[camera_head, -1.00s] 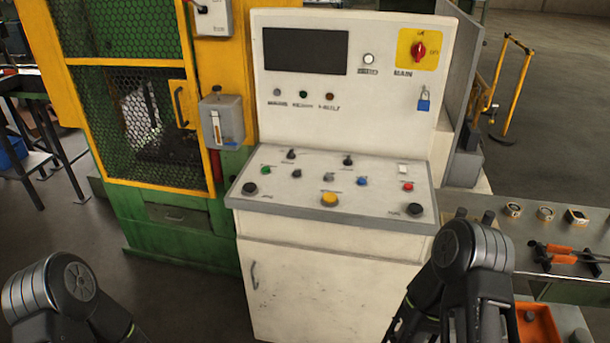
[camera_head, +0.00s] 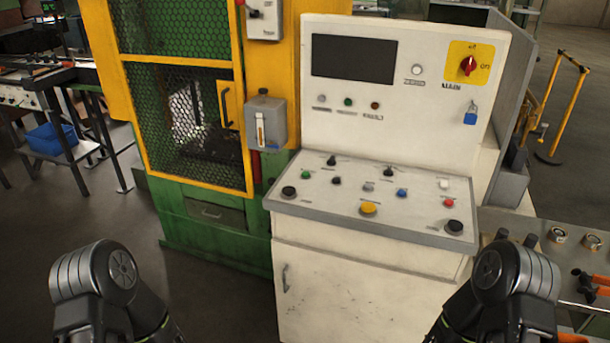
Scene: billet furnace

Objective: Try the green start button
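The green button (camera_head: 306,174) is a small round button at the left of the sloped control panel (camera_head: 330,197) on the white console. A small green lamp (camera_head: 348,102) sits on the upright panel above. Only the upper parts of my two arms show, at the lower left and lower right of the head view. Both grippers are out of view. Nothing touches the button.
The panel also carries a yellow button (camera_head: 368,208), a red button (camera_head: 449,202), a blue button (camera_head: 402,193) and black knobs. A red main switch (camera_head: 468,66) is on the upright panel. A yellow-framed mesh guard (camera_head: 190,120) stands left. A bench (camera_head: 572,250) stands right.

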